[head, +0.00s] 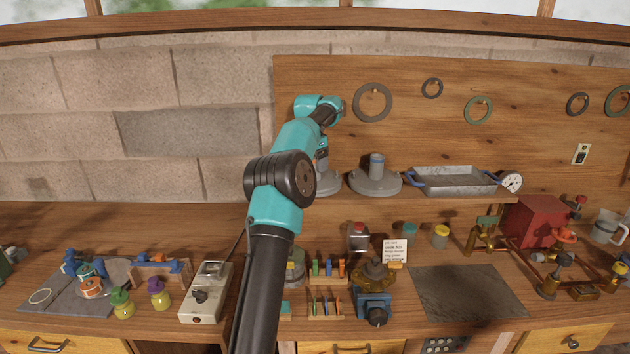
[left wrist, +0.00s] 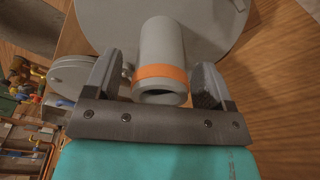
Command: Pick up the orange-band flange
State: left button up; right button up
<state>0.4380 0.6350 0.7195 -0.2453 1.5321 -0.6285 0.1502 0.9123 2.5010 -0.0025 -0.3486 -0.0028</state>
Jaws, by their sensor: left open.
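The orange-band flange (left wrist: 162,45) is a grey disc with a tubular neck and an orange ring near the neck's open end, seen in the left wrist view. In the head view, part of its grey base (head: 330,184) shows on the shelf, mostly hidden behind my left arm. My left gripper (left wrist: 157,80) is open, with one finger on each side of the neck and gaps visible between fingers and neck. In the head view my left gripper (head: 322,160) is at the shelf above the base. My right gripper is in neither view.
A second grey flange with a blue band (head: 376,178) stands just right on the shelf, then a metal tray (head: 455,181) and a round gauge (head: 511,181). Rings hang on the board behind. The bench below is crowded; a dark mat (head: 468,292) is bare.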

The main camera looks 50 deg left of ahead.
pick_arm(q)
jog(key=shift+w+f, duration=0.1)
jog(key=shift+f, duration=0.6)
jog(key=shift+c, duration=0.2)
grip_shut()
jog(key=shift+r, duration=0.1)
dwell(0.4)
